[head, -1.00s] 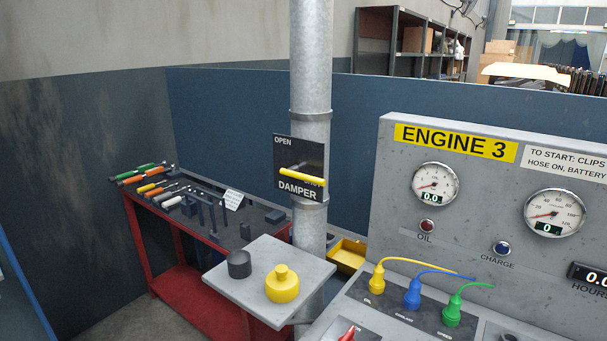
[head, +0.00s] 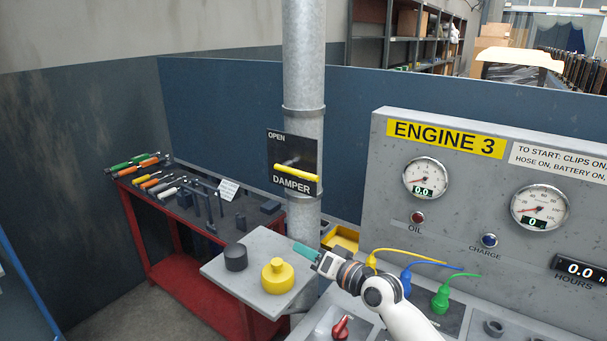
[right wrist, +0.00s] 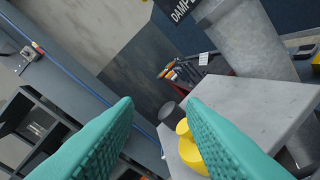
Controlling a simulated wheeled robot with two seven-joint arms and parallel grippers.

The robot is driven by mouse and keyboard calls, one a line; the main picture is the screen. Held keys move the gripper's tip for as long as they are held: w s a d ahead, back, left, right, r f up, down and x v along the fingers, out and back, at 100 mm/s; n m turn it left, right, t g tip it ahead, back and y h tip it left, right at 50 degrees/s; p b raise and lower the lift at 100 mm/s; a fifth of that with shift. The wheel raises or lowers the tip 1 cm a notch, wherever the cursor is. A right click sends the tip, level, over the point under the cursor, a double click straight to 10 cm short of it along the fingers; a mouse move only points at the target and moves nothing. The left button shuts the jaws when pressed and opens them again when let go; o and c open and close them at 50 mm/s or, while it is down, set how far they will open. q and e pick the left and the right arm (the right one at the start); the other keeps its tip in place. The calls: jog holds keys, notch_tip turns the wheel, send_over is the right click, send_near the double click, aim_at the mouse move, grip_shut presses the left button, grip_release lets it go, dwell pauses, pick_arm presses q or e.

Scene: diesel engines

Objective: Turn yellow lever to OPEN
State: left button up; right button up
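The yellow lever (head: 297,173) lies across the lower part of the black DAMPER plate (head: 293,152), nearly level and dipping slightly to the right. OPEN is printed at the plate's upper left. The plate is fixed to a grey vertical pipe (head: 305,70). My right gripper (head: 304,251) is below the lever and a little to its right, apart from it, above the small grey shelf. In the right wrist view its two teal fingers (right wrist: 160,115) are spread with nothing between them. The lever is not visible there; only the plate's corner (right wrist: 180,10) shows. My left gripper is not in view.
A yellow knobbed cap (head: 278,276) and a black cup (head: 236,257) stand on the grey shelf (head: 245,290). The ENGINE 3 panel (head: 460,180) rises at the right, with yellow, blue and green plugs below it. A red tool bench (head: 185,270) stands behind left.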

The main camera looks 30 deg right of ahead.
aim_at(303, 175)
jog(key=w+d+r+m+t+h, duration=0.3)
jog(key=d+r+m+t, duration=0.15)
jog(key=d+r, duration=0.5)
jog(key=shift+g+y, duration=0.3)
jog(key=shift+g, duration=0.05)
jog(key=x, duration=0.7)
jog(key=a+p+x, duration=0.1)
jog(key=x, duration=0.3)
jog(key=shift+w, duration=0.35)
jog(key=shift+c, duration=0.3)
grip_shut()
